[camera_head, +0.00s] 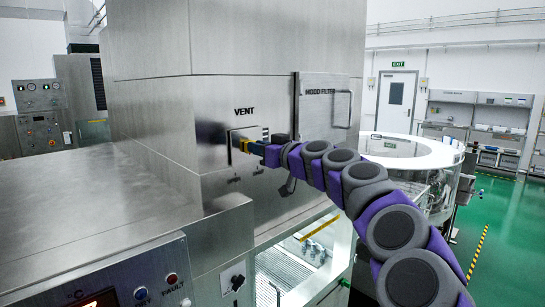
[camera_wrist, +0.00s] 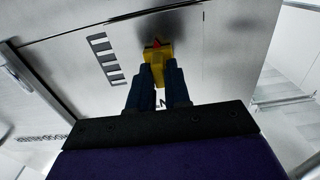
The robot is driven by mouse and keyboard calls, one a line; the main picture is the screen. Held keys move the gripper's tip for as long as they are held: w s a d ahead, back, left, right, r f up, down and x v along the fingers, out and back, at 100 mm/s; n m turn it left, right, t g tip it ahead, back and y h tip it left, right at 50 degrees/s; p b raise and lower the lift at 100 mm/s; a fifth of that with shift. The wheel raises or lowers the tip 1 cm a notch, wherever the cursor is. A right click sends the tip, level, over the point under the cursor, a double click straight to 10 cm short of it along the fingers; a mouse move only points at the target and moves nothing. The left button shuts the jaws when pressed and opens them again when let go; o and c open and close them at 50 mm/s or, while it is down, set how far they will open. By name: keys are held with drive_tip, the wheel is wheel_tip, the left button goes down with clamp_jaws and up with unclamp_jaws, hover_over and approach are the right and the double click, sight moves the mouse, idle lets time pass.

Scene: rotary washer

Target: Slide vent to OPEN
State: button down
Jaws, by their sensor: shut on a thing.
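The vent panel (camera_head: 239,140) is a metal plate under the word VENT on the steel cabinet. In the wrist view, a row of dark slots (camera_wrist: 106,60) lies to the left of a yellow vent handle (camera_wrist: 157,65) with a small red tip. My gripper (camera_head: 258,148) reaches the panel from the right. In the wrist view its two dark fingers (camera_wrist: 158,84) are shut on the yellow handle. The fingers and the arm hide part of the panel.
A hood filter door (camera_head: 325,105) with a handle is right of the vent. A steel counter (camera_head: 95,210) with a control panel stands at the front left. A lit opening (camera_head: 285,270) is below the vent. A round clear-walled vessel (camera_head: 425,175) stands at the right.

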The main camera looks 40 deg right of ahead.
sight(234, 146)
drive_tip(key=a+b, duration=0.1)
drive_tip(key=a, duration=0.3)
drive_tip(key=shift+s+a, duration=0.15)
drive_tip(key=shift+a, duration=0.1)
drive_tip(key=shift+d, duration=0.3)
drive_tip(key=c, duration=1.4)
unclamp_jaws()
drive_tip(key=shift+a, duration=0.2)
drive_tip(key=shift+o, duration=1.2)
drive_tip(key=shift+a+r, duration=0.1)
drive_tip(key=shift+a, duration=0.15)
drive_tip(key=shift+s+d, duration=0.1)
drive_tip(key=shift+d, duration=0.05)
drive_tip(key=shift+s+d, duration=0.1)
drive_tip(key=shift+s, duration=0.05)
drive_tip(key=s+d+b, duration=0.1)
drive_tip(key=s, duration=1.6)
drive_tip(key=shift+b, duration=0.4)
